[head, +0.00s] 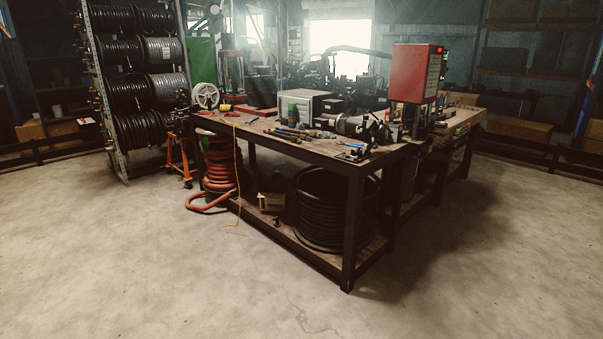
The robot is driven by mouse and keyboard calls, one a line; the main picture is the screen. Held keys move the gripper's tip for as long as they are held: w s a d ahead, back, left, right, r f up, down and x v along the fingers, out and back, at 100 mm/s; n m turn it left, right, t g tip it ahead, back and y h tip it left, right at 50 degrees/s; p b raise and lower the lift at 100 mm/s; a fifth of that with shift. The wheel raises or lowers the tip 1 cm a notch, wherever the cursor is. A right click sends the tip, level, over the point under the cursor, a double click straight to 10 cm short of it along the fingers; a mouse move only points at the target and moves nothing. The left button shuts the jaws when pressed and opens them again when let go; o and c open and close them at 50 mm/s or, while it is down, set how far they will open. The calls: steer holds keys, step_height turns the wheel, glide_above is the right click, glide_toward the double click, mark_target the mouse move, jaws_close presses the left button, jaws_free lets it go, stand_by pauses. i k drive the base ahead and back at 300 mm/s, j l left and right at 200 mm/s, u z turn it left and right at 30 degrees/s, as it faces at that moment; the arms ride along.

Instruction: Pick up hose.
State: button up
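Several hoses show in the head view. A red hose (219,173) is coiled in a stack under the left end of the workbench, and its loose end (207,203) lies on the floor. A large black hose coil (322,222) sits on the bench's lower shelf, partly behind the front leg. More black hose is wound on reels (127,91) on a tall rack at the left. I cannot tell which hose the task means. The red and black crimping machine (415,75) stands at the right of the bench. My gripper is not in view.
The workbench (300,147) stands mid-picture, its top crowded with tools and fittings. A thin yellow cord (237,165) hangs from its left side to the floor. An orange stand (181,155) is beside the rack. The concrete floor (130,260) in front is clear.

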mark_target(312, 134)
steer(key=i+j+u, duration=0.25)
steer(key=i, duration=0.75)
steer(key=i+u, duration=0.3)
steer(key=i, duration=0.7)
steer(key=i+z, duration=0.15)
steer(key=i, duration=0.45)
steer(key=i+j+z, duration=0.1)
steer(key=i, duration=0.55)
steer(key=i+j+z, duration=0.15)
steer(key=i, duration=0.45)
steer(key=j, duration=0.1)
